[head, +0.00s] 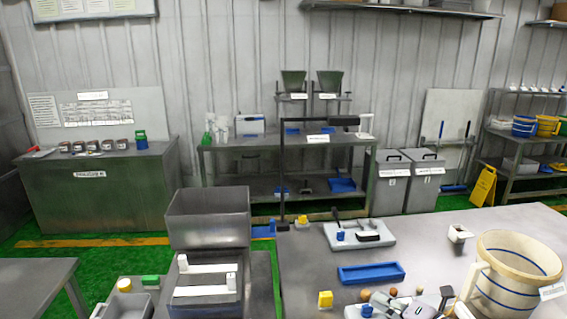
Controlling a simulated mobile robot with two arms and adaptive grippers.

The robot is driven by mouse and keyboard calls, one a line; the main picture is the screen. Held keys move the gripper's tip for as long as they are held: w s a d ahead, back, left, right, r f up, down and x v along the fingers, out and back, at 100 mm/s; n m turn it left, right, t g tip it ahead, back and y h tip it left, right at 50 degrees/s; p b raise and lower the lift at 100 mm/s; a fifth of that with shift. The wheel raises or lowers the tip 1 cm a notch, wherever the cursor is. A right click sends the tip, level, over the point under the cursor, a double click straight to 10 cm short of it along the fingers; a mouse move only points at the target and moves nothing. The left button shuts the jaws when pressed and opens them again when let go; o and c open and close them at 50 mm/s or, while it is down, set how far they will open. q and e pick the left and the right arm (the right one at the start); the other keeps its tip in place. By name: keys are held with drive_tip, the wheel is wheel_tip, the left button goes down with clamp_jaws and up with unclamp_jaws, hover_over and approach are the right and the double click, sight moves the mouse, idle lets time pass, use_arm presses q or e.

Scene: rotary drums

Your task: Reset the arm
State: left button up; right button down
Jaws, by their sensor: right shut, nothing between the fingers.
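My left gripper is not in view.
A large cream drum (508,275) with blue bands stands right of my right gripper. A metal bin (207,215) stands left. The table's back right is mostly clear.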

drive_tip(key=s+a+r+m+t+h, duration=0.1)
drive_tip(key=s+r+m+t+h, duration=0.35)
drive_tip(key=r+m+t, duration=0.55)
drive_tip(key=s+d+f+m+g+h, duration=0.6)
drive_tip(key=s+f+m+g+h, duration=0.3)
drive_tip(key=m, duration=0.5)
drive_tip(key=s+a+f+m+g+y, duration=0.1)
drive_tip(key=s+a+f+g+y, duration=0.2)
drive_tip(key=s+a+f+g, duration=0.5)
drive_tip(key=s+a+f+m+g+y, duration=0.15)
drive_tip(key=s+f+y, duration=0.35)
drive_tip(key=s, duration=0.8)
wheel_tip(320, 180, down, 28)
drive_tip(key=g+h+b, duration=0.1)
drive_tip(key=g+b, duration=0.1)
drive_tip(key=b, duration=0.1)
drive_tip(key=s+d+f+g+b, duration=0.1)
drive_tip(key=s+d+f+b, duration=0.1)
drive_tip(key=s+f, duration=1.5)
wheel_tip(320, 180, down, 4)
drive_tip(key=shift+s+d+r+b, duration=0.2)
drive_tip(key=shift+s+b, duration=0.15)
drive_tip(key=shift+b, duration=0.35)
